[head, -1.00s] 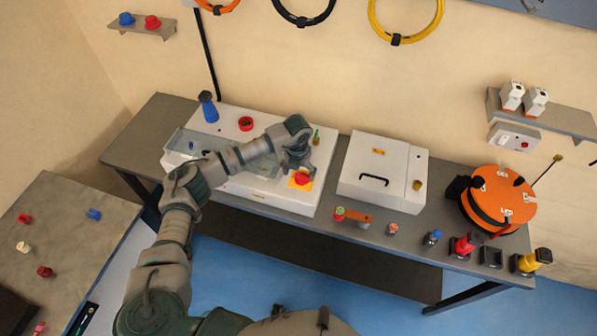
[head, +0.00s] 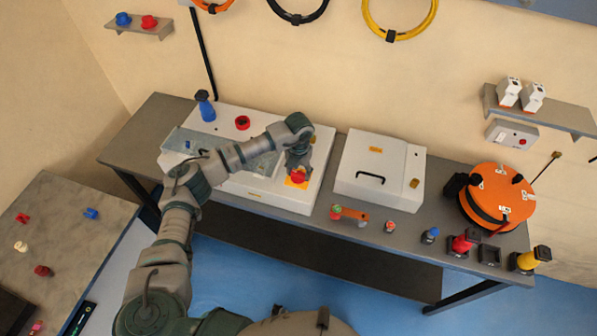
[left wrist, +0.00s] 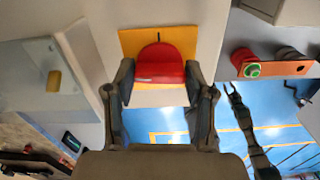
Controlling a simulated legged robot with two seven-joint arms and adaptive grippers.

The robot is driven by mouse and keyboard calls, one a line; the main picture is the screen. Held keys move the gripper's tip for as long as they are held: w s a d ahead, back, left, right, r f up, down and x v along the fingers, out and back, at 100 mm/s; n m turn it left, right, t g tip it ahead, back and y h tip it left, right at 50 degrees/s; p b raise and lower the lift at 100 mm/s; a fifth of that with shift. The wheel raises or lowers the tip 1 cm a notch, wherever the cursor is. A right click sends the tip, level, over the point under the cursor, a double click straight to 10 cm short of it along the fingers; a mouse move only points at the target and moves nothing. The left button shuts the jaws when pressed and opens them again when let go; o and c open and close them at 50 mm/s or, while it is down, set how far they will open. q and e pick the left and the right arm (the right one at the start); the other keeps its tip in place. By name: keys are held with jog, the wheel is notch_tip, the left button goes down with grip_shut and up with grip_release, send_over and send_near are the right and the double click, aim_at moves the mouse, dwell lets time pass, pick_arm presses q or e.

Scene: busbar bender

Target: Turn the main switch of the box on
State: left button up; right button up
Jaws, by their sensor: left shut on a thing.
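The white box (head: 262,188) stands on the bench. Its main switch is a red knob (left wrist: 160,63) on a yellow plate (left wrist: 128,42), at the front right of the box. In the head view the knob (head: 298,177) shows just below my left gripper (head: 298,170). In the left wrist view the two fingers of my left gripper (left wrist: 160,82) stand on either side of the knob, shut on it. A slim dark arm with a small gripper (left wrist: 234,92), seemingly my right one, shows at the lower right of the left wrist view; its jaws are too small to judge.
A second white box (head: 385,165) with a black handle stands to the right. An orange bracket (head: 352,213) with round buttons and several small parts lie along the bench front. A blue bottle-like object (head: 206,108) stands at the box's rear left. An orange reel (head: 497,194) is at the far right.

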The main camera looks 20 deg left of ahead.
pick_arm(q)
jog(key=shift+d+f+m+b, duration=0.15)
jog(key=shift+f+m+b, duration=0.15)
jog(key=shift+m+b, duration=0.4)
jog(key=shift+s+m, duration=0.1)
jog(key=shift+m, duration=0.5)
jog(key=shift+m+b, duration=0.7)
jog(key=shift+m, duration=0.1)
jog(key=m+b, duration=0.1)
jog(key=m, duration=0.1)
jog(key=shift+m, duration=0.4)
pick_arm(e)
notch_tip(320, 180, down, 5)
jog(key=d, duration=0.2)
pick_arm(q)
jog(key=m+b, duration=0.4)
jog(key=m, duration=0.3)
jog(key=shift+r+m+b, duration=0.15)
jog(key=shift+m+b, duration=0.35)
jog(key=shift+m, duration=0.9)
pick_arm(e)
jog(key=w+a+r, duration=0.3)
jog(key=w, duration=0.8)
jog(key=shift+r, duration=0.4)
jog(key=shift+w, duration=0.15)
pick_arm(q)
jog(key=o, duration=1.2)
jog(key=shift+a, duration=0.2)
jog(key=shift+c, duration=0.2)
